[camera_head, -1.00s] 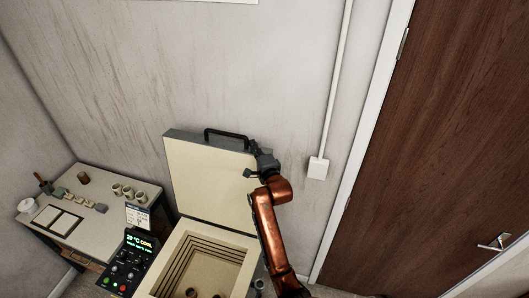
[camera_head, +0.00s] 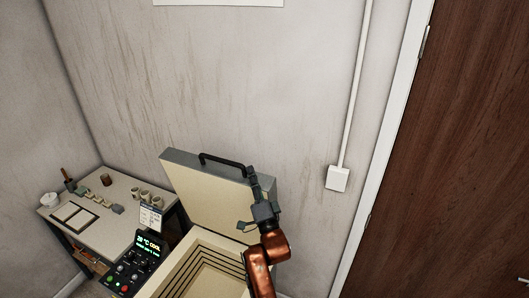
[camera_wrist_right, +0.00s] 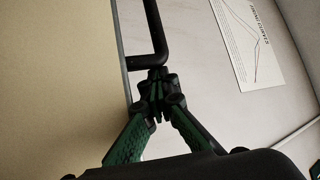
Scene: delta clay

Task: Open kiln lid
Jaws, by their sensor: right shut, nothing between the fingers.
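The kiln lid (camera_head: 205,200) stands raised at the back of the kiln (camera_head: 205,241), its cream inner face showing and the chamber open below. The lid's black handle (camera_head: 222,160) is on its top edge. My right gripper (camera_head: 252,174) is at the lid's upper right corner, beside the right end of the handle. In the right wrist view the gripper (camera_wrist_right: 157,80) is shut and empty, its tips close to the end of the handle (camera_wrist_right: 159,40), with the lid (camera_wrist_right: 60,80) at left. Whether the tips touch the handle I cannot tell. My left gripper is not in view.
A control panel (camera_head: 138,265) with a lit display is at the kiln's left. A work table (camera_head: 120,220) with small pots and tools stands further left. The wall is behind the lid, with a conduit and white box (camera_head: 337,178); a brown door (camera_head: 470,150) is at right.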

